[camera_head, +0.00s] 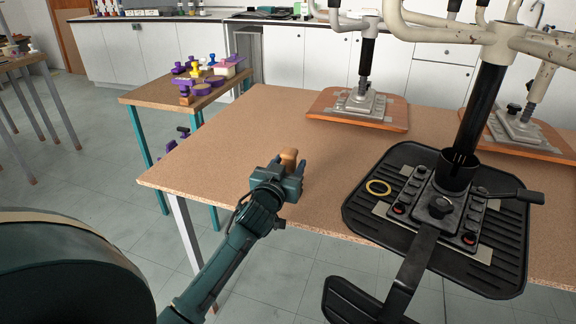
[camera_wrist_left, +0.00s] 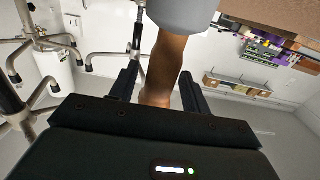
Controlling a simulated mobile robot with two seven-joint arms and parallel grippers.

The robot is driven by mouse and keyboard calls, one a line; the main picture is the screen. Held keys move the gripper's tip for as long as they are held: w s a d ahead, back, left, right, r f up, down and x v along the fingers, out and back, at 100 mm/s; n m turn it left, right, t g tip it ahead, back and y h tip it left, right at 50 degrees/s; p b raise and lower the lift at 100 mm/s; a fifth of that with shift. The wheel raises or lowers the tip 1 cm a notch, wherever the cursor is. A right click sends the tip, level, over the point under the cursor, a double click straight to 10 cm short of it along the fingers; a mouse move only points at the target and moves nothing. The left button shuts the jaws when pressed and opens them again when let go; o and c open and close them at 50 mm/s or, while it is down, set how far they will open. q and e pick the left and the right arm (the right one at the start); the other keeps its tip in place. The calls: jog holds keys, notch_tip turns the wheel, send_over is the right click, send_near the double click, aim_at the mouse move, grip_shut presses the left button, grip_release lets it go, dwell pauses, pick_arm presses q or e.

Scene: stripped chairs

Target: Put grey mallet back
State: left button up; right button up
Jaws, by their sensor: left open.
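My left gripper (camera_head: 290,167) is open over the near part of the wooden table, low in the middle of the head view. The brown wooden handle (camera_wrist_left: 165,62) of the mallet lies between its spread fingers in the left wrist view. The grey mallet head (camera_wrist_left: 182,12) shows at the top edge of that view, beyond the fingertips. In the head view only a small brown piece of the mallet (camera_head: 289,156) shows past the fingers; the rest is hidden by the gripper. My right gripper is not in view.
A black mat (camera_head: 366,212) with a chair mechanism and a yellow ring (camera_head: 378,188) lies right of the gripper. Wooden chair seats (camera_head: 330,112) with metal mechanisms stand farther back. A side table (camera_head: 150,95) holds purple and yellow parts. The table's left part is clear.

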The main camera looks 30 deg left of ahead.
pick_arm(q)
jog(key=shift+r, duration=0.1)
jog(key=shift+s, duration=0.2)
jog(key=v, duration=1.2)
jog(key=s+d+f+m+g+h, duration=0.2)
jog(key=s+d+f+g+h, duration=0.1)
jog(key=s+d+f, duration=0.4)
jog(key=s+d+f+m+g+h, duration=0.2)
jog(key=s+d+f+h, duration=0.3)
jog(key=d, duration=0.8)
notch_tip(320, 180, down, 3)
jog(key=shift+s+r+m+g+h, duration=0.3)
jog(key=shift+s+g+h, duration=0.1)
jog(key=shift+s, duration=0.8)
